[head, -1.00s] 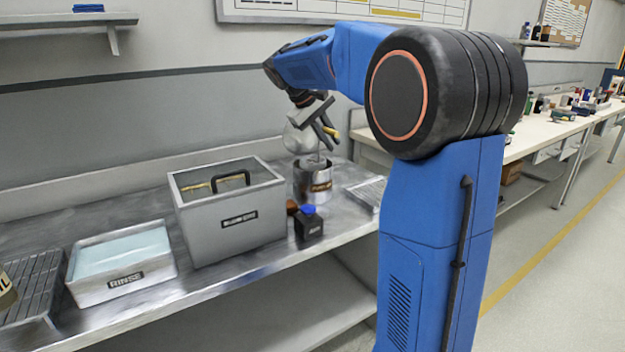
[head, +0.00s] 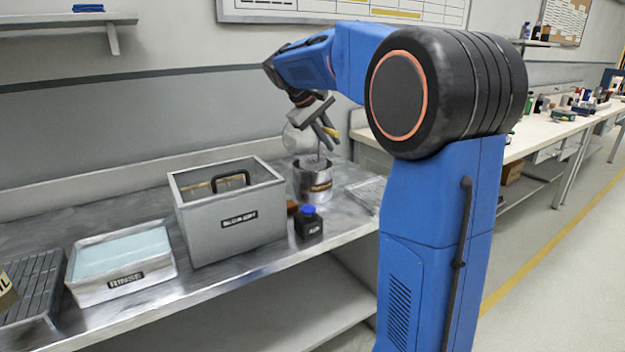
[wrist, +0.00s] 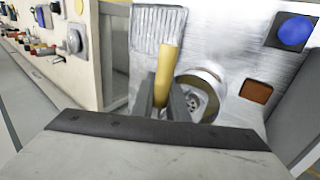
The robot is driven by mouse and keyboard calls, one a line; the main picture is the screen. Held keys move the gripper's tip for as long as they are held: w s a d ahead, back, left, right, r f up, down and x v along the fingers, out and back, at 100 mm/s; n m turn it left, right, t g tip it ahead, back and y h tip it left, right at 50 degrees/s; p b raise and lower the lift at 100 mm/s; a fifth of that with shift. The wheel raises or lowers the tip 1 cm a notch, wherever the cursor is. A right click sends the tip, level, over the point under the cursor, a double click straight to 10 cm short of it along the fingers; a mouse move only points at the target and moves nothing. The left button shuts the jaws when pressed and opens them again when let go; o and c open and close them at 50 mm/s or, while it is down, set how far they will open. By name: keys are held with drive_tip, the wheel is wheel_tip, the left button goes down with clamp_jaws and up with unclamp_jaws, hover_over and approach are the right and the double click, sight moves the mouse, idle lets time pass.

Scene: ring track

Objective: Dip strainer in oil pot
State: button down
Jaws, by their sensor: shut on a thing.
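My gripper (head: 325,133) is above the oil pot, shut on the yellow handle of the strainer (wrist: 170,62). The handle also shows as a short yellow piece beside the fingers in the head view. A thin rod runs down from the gripper into the mouth of the silver oil pot (head: 313,187), which has a brown label. In the wrist view the fingers (wrist: 162,95) partly cover the round pot (wrist: 212,78), and a perforated grey part shows inside it. How deep the strainer sits, and the oil level, I cannot tell.
A grey lidded box (head: 208,232) stands left of the pot, with a white RINSE tray (head: 128,292) and dark rack (head: 28,296) further left. A blue-capped black bottle (head: 308,226) stands in front of the pot. A wire rack (head: 366,192) lies to its right.

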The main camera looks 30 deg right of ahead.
drive_tip(key=shift+r, duration=0.2)
wheel_tip(320, 180, up, 4)
drive_tip(key=shift+f, duration=0.15)
idle(0.7)
